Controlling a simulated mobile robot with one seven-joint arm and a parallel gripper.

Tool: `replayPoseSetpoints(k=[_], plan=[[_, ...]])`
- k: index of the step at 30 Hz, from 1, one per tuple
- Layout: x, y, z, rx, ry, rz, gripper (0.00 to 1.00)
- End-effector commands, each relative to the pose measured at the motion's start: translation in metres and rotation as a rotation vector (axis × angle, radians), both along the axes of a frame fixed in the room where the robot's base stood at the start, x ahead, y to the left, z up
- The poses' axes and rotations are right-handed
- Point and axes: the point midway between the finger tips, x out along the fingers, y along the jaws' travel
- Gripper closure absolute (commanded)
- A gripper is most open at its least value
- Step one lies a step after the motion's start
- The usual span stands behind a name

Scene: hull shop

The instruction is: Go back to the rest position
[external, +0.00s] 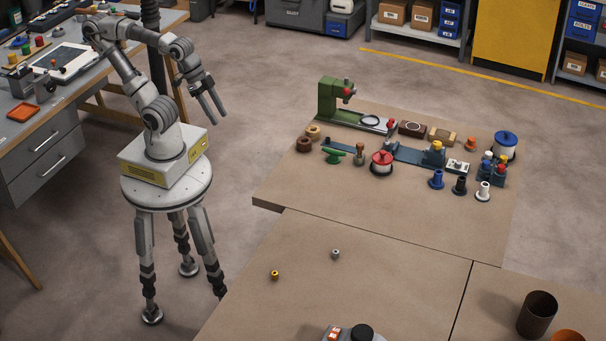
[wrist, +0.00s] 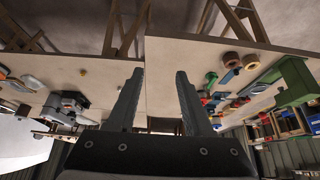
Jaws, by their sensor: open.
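My gripper (external: 213,106) is open and empty, its two fingers apart. It is raised in the air to the left of the large table, with the arm bent above its round tripod stand. In the wrist view the two dark fingers (wrist: 160,95) stand apart with nothing between them, and the scene beyond appears tilted upside down.
The table (external: 300,190) holds a green press (external: 328,100), a red-topped spool (external: 381,163), a blue-topped spool (external: 505,144) and several small fittings. A workbench (external: 25,125) with drawers stands at the left.

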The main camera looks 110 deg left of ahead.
Motion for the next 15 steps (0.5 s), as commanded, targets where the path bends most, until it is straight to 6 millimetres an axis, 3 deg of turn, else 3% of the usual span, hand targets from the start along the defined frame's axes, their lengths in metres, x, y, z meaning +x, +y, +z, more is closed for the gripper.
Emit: replayPoseSetpoints(k=[1,3,12,15], plan=[[0.0,0.0,0.028,0.0,0.0,0.0,0.49],[0.0,0.0,0.046,0.0,0.0,0.0,0.49],[0.0,0.0,0.12,0.0,0.0,0.0,0.49],[0.0,0.0,0.134,0.0,0.0,0.0,0.49]])
